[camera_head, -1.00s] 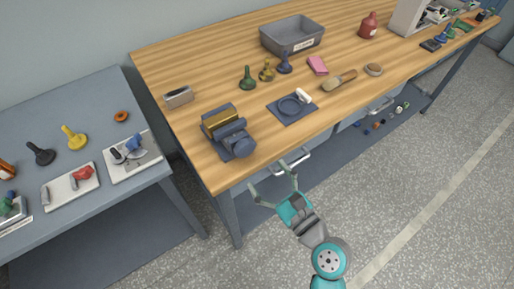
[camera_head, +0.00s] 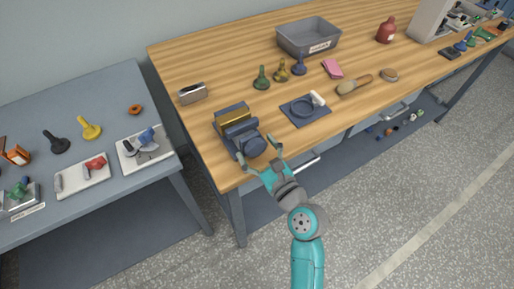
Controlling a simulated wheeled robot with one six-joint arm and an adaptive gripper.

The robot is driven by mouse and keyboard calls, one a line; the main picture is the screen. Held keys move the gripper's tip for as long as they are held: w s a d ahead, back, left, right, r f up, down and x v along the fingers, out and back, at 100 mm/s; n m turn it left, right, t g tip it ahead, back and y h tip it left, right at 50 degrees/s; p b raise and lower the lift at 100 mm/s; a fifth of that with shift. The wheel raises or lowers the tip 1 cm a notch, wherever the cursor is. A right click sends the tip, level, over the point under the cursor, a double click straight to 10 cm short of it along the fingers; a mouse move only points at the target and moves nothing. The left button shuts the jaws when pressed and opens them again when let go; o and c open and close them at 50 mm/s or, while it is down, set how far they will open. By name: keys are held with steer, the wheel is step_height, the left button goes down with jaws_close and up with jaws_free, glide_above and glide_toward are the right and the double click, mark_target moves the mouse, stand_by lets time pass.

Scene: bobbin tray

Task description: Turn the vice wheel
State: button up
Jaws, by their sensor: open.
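The vice (camera_head: 232,122) sits at the front left corner of the wooden bench. It is dark blue with a brassy block between its jaws. Its round dark blue wheel (camera_head: 255,147) faces the front edge. My gripper (camera_head: 259,151) is open, in front of the bench edge, with one finger at the left of the wheel and one at the right. I cannot tell whether the fingers touch the wheel.
On the wooden bench (camera_head: 200,61) are a blue mat (camera_head: 293,121) with a ring and white roll, a wooden brush (camera_head: 354,86), several knobbed pieces and a grey bin (camera_head: 309,40). A grey side table (camera_head: 96,104) with trays stands left.

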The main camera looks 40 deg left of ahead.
steer(key=c, duration=1.2)
